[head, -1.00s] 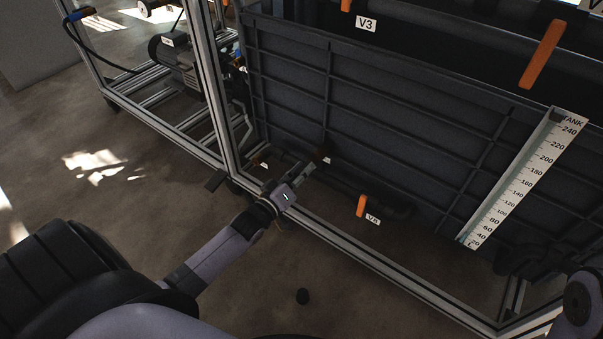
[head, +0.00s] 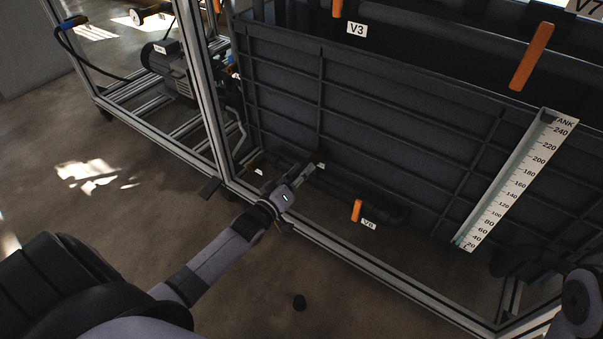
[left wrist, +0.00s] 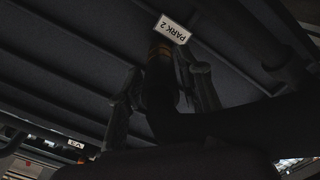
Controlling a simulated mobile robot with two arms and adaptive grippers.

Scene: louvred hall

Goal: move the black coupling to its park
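My left gripper (head: 304,173) reaches the lower edge of the dark tank, beside a small white label. In the left wrist view its two fingers (left wrist: 165,85) lie on either side of a dark cylinder with orange bands at its far end, which I take for the black coupling (left wrist: 158,100). The fingers seem closed on it; dim light hides the contact. The coupling's banded end is just below the PARK 2 label (left wrist: 171,28), which appears upside down. I cannot tell whether it touches the park.
The metal frame's lower rail (head: 370,262) runs in front of the tank (head: 400,110). A pump (head: 165,65) stands back left. Floor at left is clear.

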